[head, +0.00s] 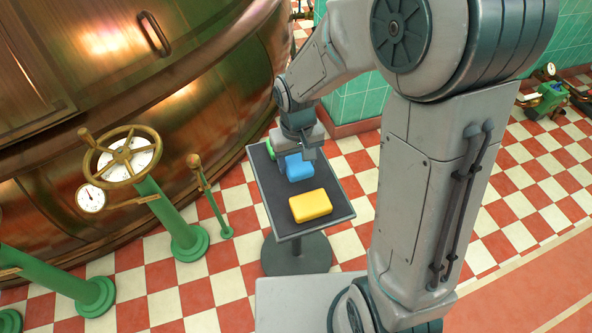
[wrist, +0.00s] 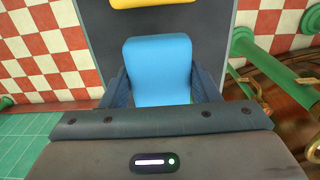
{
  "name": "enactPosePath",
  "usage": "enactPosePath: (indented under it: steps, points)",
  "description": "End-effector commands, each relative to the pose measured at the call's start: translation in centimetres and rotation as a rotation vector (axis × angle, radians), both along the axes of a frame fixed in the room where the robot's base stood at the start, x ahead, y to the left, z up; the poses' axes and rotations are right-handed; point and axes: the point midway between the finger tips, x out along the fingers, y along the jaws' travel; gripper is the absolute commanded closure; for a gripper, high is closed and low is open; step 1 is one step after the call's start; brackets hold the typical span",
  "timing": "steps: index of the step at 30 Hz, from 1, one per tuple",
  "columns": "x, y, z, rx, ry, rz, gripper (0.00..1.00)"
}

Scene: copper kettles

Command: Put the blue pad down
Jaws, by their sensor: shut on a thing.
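The blue pad (head: 298,168) is between the fingers of my gripper (head: 304,153), over the far part of a small dark-topped stand (head: 268,190). In the wrist view the blue pad (wrist: 158,68) fills the space between both fingers, and my gripper is shut on it. The fingers hide its sides and the palm hides its near end. I cannot tell whether the pad touches the stand top or hangs just above it.
A yellow pad (head: 311,205) lies on the near part of the stand. A green item (head: 270,149) shows partly at the far left edge. Green posts with a handwheel (head: 123,158) and a big copper kettle (head: 150,70) stand to the left.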

Motion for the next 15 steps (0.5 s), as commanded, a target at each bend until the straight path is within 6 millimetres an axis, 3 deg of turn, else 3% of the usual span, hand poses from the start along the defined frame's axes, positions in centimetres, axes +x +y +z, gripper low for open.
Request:
enactPosePath:
  steps: [9, 15]
  points:
    - [0.0, 0.0, -4.0, 0.0, 0.003, 0.001, 0.66]
    - [0.0, 0.0, -4.0, 0.0, 0.001, 0.0, 0.66]
